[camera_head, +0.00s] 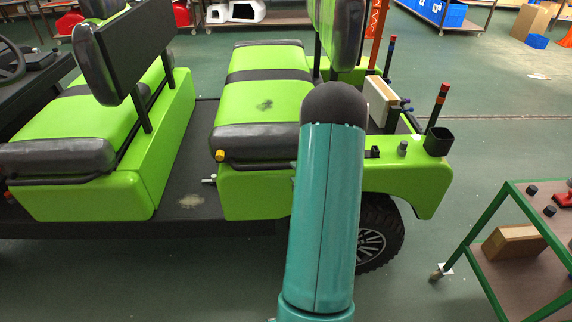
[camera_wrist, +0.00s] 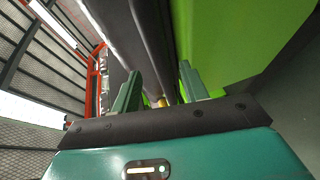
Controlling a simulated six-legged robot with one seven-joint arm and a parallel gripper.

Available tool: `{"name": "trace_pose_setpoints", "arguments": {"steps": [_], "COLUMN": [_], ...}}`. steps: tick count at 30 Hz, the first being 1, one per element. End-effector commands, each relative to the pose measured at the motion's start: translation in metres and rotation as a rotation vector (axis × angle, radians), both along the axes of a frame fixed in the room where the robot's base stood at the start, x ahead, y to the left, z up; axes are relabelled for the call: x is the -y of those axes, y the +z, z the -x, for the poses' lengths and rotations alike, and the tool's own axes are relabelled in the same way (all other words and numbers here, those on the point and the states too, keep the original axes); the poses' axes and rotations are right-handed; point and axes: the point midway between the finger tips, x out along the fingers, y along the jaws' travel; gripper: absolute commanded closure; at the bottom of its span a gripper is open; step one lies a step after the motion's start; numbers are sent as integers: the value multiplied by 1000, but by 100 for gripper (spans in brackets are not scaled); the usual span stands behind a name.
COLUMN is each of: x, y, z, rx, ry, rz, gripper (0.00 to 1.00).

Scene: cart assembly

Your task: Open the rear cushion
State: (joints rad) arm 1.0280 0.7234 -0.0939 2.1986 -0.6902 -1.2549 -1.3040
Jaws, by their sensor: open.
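The rear cushion (camera_head: 268,92) is green with a dark band and a dark padded front edge (camera_head: 255,140). It lies flat on the green rear seat base (camera_head: 250,190) of the cart. A yellow knob (camera_head: 220,155) shows at the cushion's front left corner. My arm hides the cushion's right front part and my gripper in the head view. In the wrist view my gripper (camera_wrist: 159,78) is open, with two green fingers apart. A dark rounded edge (camera_wrist: 153,40) and a small yellow piece (camera_wrist: 162,101) show between the fingers; I cannot tell whether they touch.
A front seat (camera_head: 75,125) stands left of the rear cushion, with dark floor between. The rear backrest (camera_head: 338,30) rises behind my arm. A green-framed trolley (camera_head: 510,240) stands at the right. Green floor is free between cart and trolley.

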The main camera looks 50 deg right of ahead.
Motion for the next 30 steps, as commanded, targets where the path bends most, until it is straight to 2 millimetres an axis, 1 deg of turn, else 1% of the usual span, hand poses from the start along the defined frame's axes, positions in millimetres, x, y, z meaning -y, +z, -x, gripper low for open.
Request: {"name": "trace_pose_setpoints", "arguments": {"steps": [1,6,12,16,23,26,27,30], "x": [5,19,30,33,33,33,33,33], "y": [-2,-8,-13,-14,-14,-14,-14,-14], "z": [-10,-39,-62,-67,-68,-68,-67,-67], "rx": [0,0,0,-1,-1,-1,-1,-1], "ry": [1,0,-1,-1,-2,-2,-2,-2], "rz": [0,0,-1,-3,-1,-1,-1,-1], "gripper": [56,56,56,56,56,74,81,100]}}
